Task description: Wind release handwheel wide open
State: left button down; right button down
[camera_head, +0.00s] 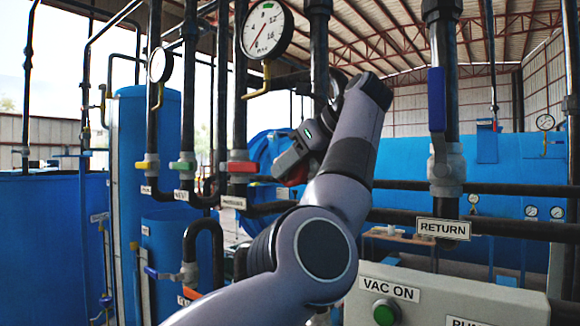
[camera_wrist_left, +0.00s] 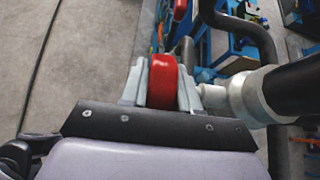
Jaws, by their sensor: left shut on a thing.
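In the left wrist view a red handwheel (camera_wrist_left: 162,85), seen edge-on, sits between the pale fingers of my left gripper (camera_wrist_left: 163,78), which is shut on it. A pale grey valve body (camera_wrist_left: 248,97) on a black pipe stands just right of the fingers. In the head view my left gripper (camera_head: 288,172) is partly hidden by my own wrist and forearm, with only a little red showing at its fingers. A red handle (camera_head: 240,167) on a pipe with a white label (camera_head: 232,202) shows just left of it. My right gripper is out of view.
Yellow (camera_head: 148,165) and green (camera_head: 183,166) handles sit on pipes at the left. A pressure gauge (camera_head: 266,30) hangs above. A blue-levered valve (camera_head: 437,100) over the RETURN sign (camera_head: 443,229) and a panel (camera_head: 450,290) with a green VAC ON button stand at the right.

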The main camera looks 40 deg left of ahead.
pick_arm(q)
jog(key=c, duration=0.9)
grip_release()
jog(key=shift+f+y, duration=0.1)
jog(key=shift+y, duration=0.3)
